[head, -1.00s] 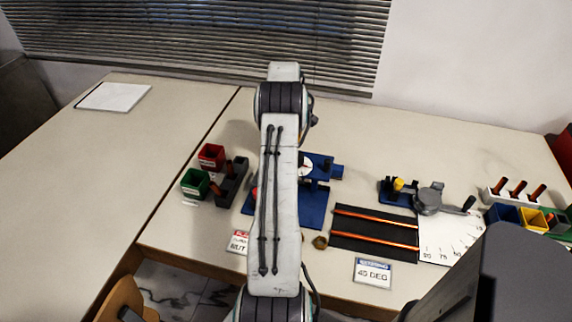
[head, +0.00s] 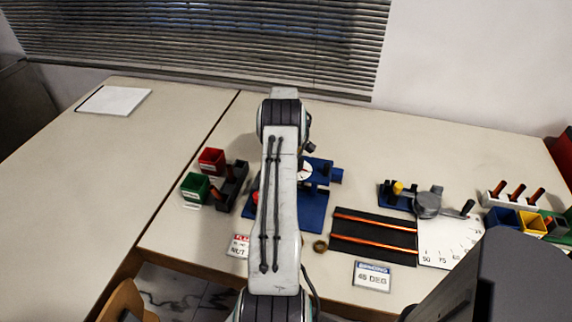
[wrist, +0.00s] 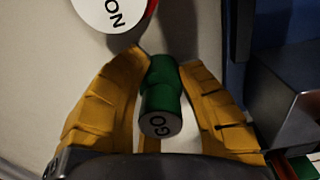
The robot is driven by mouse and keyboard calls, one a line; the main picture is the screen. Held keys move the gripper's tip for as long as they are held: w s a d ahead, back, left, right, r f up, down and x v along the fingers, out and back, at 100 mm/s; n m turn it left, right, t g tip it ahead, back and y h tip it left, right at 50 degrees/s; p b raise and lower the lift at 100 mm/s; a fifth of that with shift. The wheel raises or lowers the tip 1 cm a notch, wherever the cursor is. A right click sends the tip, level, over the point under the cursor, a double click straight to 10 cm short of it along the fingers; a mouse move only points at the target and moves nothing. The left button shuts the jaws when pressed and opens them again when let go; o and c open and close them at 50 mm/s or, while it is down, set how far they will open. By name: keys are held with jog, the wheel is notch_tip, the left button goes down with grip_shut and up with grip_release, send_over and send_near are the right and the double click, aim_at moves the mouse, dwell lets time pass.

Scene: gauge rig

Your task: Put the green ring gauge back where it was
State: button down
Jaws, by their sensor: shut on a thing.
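In the wrist view my gripper (wrist: 165,66) has its yellow fingers on both sides of a green cylindrical gauge (wrist: 163,88) and is shut on it. The gauge's pale end face reads "GO" and points toward the camera. A white disc with a red edge (wrist: 112,12), its lettering partly cut off, lies just beyond the left finger. In the head view my arm hides the gripper and the green gauge. I cannot tell whether the gauge touches the surface below.
A blue fixture with a dial (head: 312,212) stands partly behind my arm. Left of it are a dark rack (head: 232,187), a green bin (head: 195,188) and a red bin (head: 211,161). A black mat with orange rods (head: 374,238) lies right. The left table is mostly clear.

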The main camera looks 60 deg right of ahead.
jog(key=shift+f, duration=0.15)
jog(key=c, duration=0.9)
grip_release()
jog(key=shift+r, duration=0.2)
